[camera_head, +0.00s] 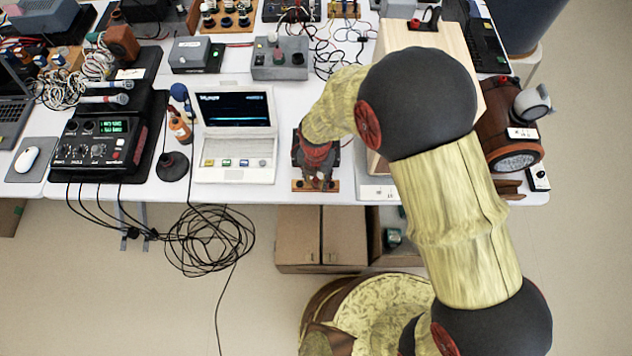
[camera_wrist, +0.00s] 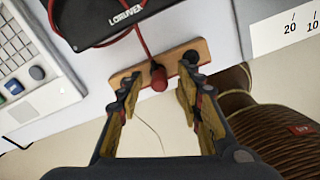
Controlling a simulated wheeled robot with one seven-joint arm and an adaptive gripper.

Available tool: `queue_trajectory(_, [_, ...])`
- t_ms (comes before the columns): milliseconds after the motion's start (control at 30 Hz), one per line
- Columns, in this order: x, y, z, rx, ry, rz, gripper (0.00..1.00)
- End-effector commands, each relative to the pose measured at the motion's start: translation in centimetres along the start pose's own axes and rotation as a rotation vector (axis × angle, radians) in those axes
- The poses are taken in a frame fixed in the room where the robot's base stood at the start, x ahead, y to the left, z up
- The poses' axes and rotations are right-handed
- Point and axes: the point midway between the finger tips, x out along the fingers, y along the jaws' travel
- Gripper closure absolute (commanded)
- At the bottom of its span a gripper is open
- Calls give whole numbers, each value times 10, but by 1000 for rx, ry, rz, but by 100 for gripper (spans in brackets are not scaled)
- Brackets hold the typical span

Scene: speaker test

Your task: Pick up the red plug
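In the wrist view, the red plug (camera_wrist: 159,78) stands at the front edge of a small wooden board (camera_wrist: 207,47), with a red cable running up from it. A black plug or terminal (camera_wrist: 190,58) sits to its right on the same board. My gripper (camera_wrist: 158,92) is open, with one finger to the left and one to the right of the red plug; nothing is held. I cannot tell how far the fingertips are above it. In the head view, my gripper (camera_head: 316,165) is over the wooden board (camera_head: 330,186) at the table's front edge and hides the plug.
A white laptop-like device (camera_head: 236,135) stands left of my gripper. A black labelled box (camera_wrist: 100,18) lies behind the board. A tall wooden cabinet (camera_head: 455,40) and a brown round-ended device (camera_head: 508,140) are on the right. Cables hang off the table (camera_head: 290,185).

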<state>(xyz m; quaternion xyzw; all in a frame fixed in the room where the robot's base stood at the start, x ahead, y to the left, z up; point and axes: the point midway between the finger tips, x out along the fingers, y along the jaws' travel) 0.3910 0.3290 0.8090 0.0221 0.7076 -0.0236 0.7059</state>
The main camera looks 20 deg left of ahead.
Motion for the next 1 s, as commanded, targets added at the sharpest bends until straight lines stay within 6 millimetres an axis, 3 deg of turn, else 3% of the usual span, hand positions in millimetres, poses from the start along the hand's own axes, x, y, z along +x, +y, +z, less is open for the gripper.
queue_trajectory(267, [6,1,1,0,-2,2,64])
queue_trajectory(900, [6,1,1,1,-2,2,100])
queue_trajectory(1000, [6,1,1,1,-2,2,100])
